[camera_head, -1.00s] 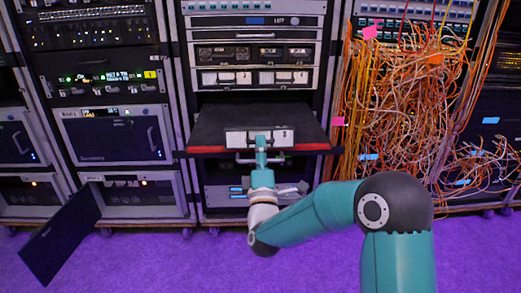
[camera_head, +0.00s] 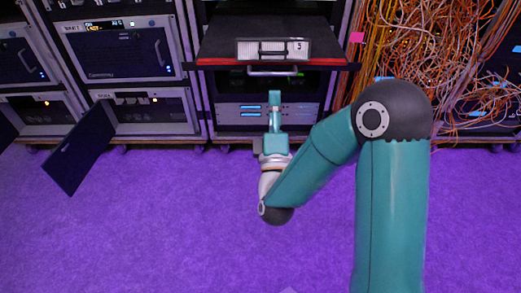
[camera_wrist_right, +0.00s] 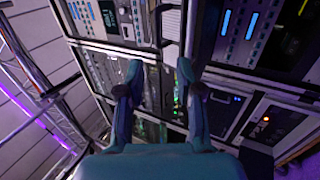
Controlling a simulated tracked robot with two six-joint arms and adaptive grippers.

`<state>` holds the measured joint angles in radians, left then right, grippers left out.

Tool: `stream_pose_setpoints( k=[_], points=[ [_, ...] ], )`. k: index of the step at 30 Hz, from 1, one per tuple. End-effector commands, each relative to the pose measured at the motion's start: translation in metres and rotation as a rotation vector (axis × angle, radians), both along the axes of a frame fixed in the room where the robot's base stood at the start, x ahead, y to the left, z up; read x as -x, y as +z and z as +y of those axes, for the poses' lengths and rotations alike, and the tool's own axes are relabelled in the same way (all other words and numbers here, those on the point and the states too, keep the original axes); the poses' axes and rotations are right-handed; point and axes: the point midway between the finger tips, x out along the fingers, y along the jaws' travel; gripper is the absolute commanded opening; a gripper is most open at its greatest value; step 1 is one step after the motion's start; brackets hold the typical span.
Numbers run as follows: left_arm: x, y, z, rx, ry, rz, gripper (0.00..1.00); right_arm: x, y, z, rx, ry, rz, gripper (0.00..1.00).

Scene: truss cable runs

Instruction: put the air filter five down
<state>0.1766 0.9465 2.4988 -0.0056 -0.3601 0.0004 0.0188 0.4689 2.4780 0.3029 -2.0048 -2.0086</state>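The air filter five (camera_head: 273,49), a white slotted panel with a small number mark at its right end, rests on the front part of a black pulled-out shelf (camera_head: 225,40) with a red front edge. The small digit is hard to read. My right gripper (camera_head: 274,98) is below and in front of the shelf, apart from the filter. In the right wrist view the two fingers of this gripper (camera_wrist_right: 157,68) stand apart with nothing between them. My left gripper is in neither view.
A silver handle (camera_head: 273,71) is under the shelf edge. Below it is a unit with blue-lit slots (camera_head: 252,114). An open dark door (camera_head: 80,155) sticks out at the left. Tangled orange cables (camera_head: 450,50) hang at the right. The purple floor (camera_head: 150,240) is clear.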

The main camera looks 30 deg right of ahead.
Motion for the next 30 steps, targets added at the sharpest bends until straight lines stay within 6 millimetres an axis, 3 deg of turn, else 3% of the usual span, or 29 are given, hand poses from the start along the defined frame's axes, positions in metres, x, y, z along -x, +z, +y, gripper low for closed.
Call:
stream_pose_setpoints(
  k=[5,8,11,14,15,17,18,21,24,27,30],
  points=[
    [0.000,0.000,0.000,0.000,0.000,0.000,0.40,-0.008,-0.018,0.004,-0.065,0.056,0.033,0.36],
    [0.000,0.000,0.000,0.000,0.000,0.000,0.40,-0.023,-0.056,0.014,-0.215,0.165,0.107,0.36],
    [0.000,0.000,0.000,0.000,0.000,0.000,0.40,-0.038,-0.122,0.033,-0.482,0.303,0.234,0.36],
    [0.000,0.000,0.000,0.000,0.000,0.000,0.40,-0.035,-0.205,0.062,-0.853,0.393,0.404,0.36],
    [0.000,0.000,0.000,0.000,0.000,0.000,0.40,-0.027,-0.240,0.076,-1.019,0.400,0.479,0.36],
    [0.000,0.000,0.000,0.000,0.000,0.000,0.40,-0.007,-0.290,0.097,-1.269,0.369,0.591,0.36],
    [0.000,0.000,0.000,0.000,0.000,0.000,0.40,0.011,-0.320,0.111,-1.431,0.323,0.663,0.36],
    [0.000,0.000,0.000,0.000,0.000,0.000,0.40,0.065,-0.379,0.141,-1.784,0.123,0.816,0.36],
    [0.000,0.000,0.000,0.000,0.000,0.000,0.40,0.119,-0.413,0.163,-2.029,-0.132,0.921,0.36],
    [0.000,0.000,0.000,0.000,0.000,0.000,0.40,0.161,-0.430,0.176,-2.163,-0.361,0.979,0.36],
    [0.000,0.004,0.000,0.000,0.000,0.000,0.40,0.185,-0.432,0.182,-2.224,-0.506,1.003,0.22]
  ],
)
